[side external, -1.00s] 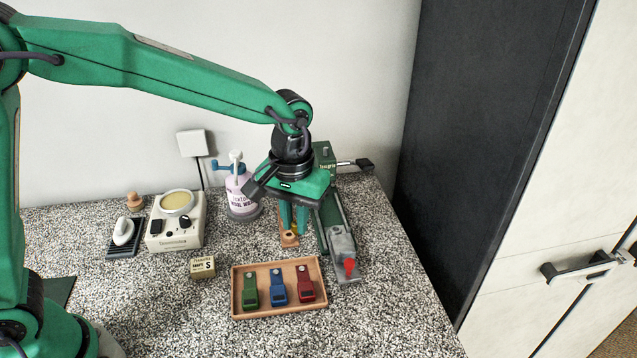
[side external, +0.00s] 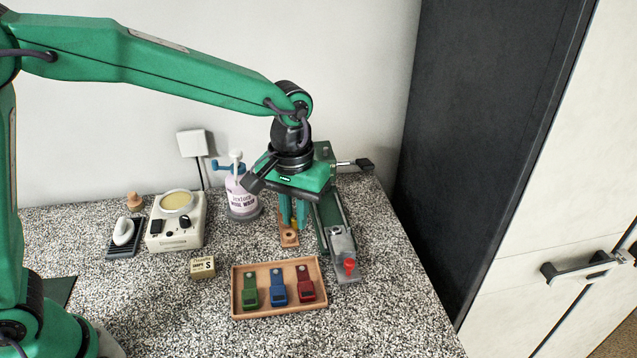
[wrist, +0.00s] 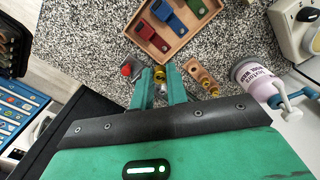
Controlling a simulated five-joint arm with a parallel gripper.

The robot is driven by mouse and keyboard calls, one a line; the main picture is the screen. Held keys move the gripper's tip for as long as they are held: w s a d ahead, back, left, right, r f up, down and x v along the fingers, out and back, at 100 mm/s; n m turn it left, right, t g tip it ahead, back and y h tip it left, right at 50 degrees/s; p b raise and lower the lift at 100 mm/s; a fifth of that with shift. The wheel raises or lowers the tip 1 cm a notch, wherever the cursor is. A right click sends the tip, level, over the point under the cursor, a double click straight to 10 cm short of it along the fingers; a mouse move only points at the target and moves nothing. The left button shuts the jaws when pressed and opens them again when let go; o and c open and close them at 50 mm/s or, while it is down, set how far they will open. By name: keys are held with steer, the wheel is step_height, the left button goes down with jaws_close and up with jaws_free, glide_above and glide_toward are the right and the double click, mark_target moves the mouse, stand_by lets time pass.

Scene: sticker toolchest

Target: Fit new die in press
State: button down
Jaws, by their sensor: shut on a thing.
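My gripper (side external: 293,212) points down, shut on a small yellow-topped die (wrist: 160,74) between its fingertips in the wrist view. The side view mostly hides this die behind the fingers. Just below the gripper in the side view is a narrow wooden block (side external: 289,240); it also shows in the wrist view (wrist: 193,67), with small brass pieces on it. The held die looks clear of the block. The press (side external: 323,232) stands immediately right of the gripper: a long green body with a grey front end (side external: 341,242) and a red knob (side external: 349,265). Its die seat cannot be made out.
A wooden tray (side external: 236,305) with green, blue and red tools lies in front. The pink bottle (side external: 241,195) stands left of the gripper. A black-ended press lever (side external: 364,165) sticks out behind. A cream device (side external: 176,238) and a small labelled box (side external: 202,267) are left.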

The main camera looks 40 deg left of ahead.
steer(key=shift+w, duration=0.1)
steer(key=w+f+m, duration=0.2)
steer(key=w, duration=0.5)
steer(key=w+f+m, duration=0.2)
steer(key=w, duration=0.5)
steer(key=shift+f+m, duration=0.3)
steer(key=shift+m, duration=0.1)
steer(key=shift+a+f, duration=0.1)
steer(key=shift+f, duration=2.8)
steer(key=shift+f, duration=1.1)
steer(key=c, duration=1.3)
jaws_free()
steer(key=shift+r, duration=0.15)
